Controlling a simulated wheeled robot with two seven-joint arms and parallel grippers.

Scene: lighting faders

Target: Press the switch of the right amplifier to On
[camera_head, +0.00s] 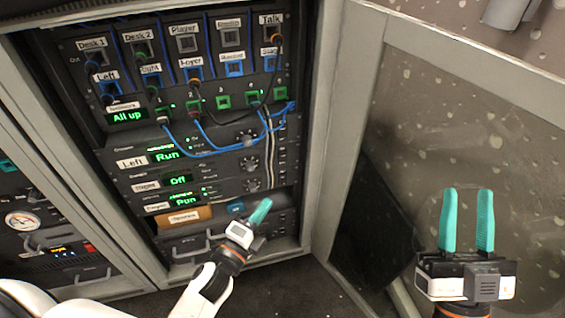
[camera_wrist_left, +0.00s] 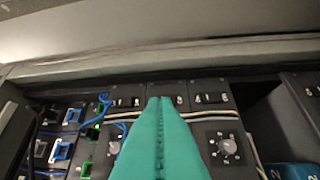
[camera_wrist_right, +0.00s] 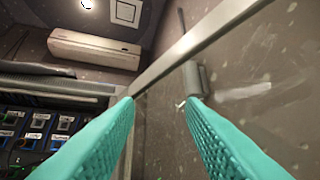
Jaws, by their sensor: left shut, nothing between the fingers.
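Three amplifier units are stacked in the rack. The top one's tag (camera_head: 131,162) reads Left and its display shows Run. The middle one's display (camera_head: 178,181) shows Off; its tag is too blurred to read surely. The bottom one's display (camera_head: 186,200) seems to show Run. Small rocker switches (camera_head: 283,154) line the rack's right edge; in the left wrist view, one switch (camera_wrist_left: 211,98) lies right of my fingertips. My left gripper (camera_head: 265,204) is shut and empty, its tips (camera_wrist_left: 160,99) overlapping the middle switch; contact cannot be told. My right gripper (camera_head: 467,191) is open and empty.
Blue cables (camera_head: 207,153) hang across the patch panel above the amplifiers. A round knob (camera_wrist_left: 228,147) sits beside my left fingers. An orange-brown box (camera_head: 184,217) sits in the bay below. The open glass door (camera_head: 430,120) stands at the right, near my right gripper.

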